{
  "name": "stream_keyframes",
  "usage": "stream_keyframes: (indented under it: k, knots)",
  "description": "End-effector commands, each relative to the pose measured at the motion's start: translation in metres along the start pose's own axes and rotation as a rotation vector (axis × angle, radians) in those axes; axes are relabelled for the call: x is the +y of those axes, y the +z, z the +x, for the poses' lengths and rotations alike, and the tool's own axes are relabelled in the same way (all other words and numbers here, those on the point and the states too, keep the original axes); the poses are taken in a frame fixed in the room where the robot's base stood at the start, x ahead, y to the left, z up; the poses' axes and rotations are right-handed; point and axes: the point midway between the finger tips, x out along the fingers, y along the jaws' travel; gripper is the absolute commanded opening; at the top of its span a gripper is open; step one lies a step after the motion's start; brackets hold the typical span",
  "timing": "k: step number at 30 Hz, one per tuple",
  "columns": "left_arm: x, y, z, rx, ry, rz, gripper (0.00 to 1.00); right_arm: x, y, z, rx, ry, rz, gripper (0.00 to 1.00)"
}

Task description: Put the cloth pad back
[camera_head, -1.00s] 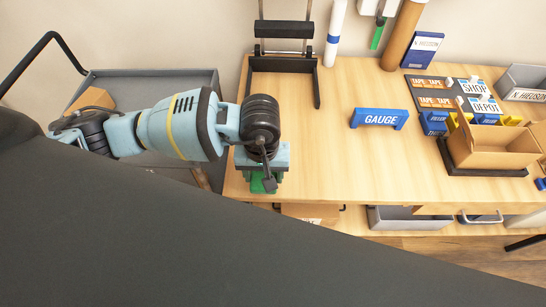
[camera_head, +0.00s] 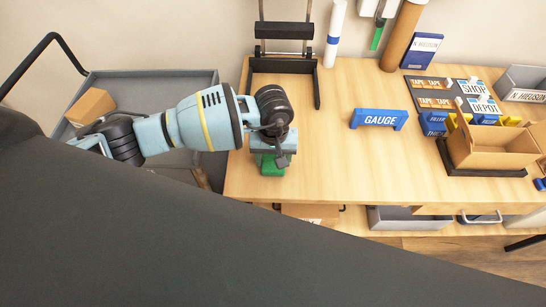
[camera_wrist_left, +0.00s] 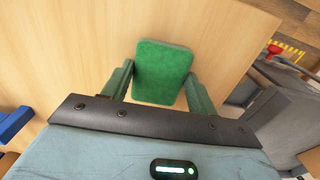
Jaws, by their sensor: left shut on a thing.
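The cloth pad is a green, rounded rectangle. In the left wrist view the pad (camera_wrist_left: 162,72) sits between the two green fingers of my left gripper (camera_wrist_left: 160,85). In the head view my left gripper (camera_head: 270,162) is over the left end of the wooden bench, pointing down, with green showing beneath it. The gripper is shut on the pad. Whether the pad touches the bench top is hard to tell. My right gripper is in neither view.
The wooden bench (camera_head: 330,150) is clear around the blue gauge stand (camera_head: 380,119). A black frame (camera_head: 284,66) stands behind the gripper. A cardboard box (camera_head: 490,148) and tape boxes are at right. A grey cart (camera_head: 150,92) stands left of the bench.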

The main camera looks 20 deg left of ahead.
Motion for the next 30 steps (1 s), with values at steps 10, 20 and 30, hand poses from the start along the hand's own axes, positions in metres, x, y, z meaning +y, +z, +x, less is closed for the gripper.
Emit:
stream_keyframes:
  k: [10, 20, 30]
  knots:
    - [0.0, 0.0, 0.004, 0.0, 0.0, 0.0, 0.37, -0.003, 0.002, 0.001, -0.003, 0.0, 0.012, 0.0]
    - [0.0, 0.0, 0.005, 0.001, 0.0, 0.0, 0.8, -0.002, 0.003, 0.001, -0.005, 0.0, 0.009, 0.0]
    - [0.0, -0.001, -0.007, 0.004, 0.003, 0.0, 0.8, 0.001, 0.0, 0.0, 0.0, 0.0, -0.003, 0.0]
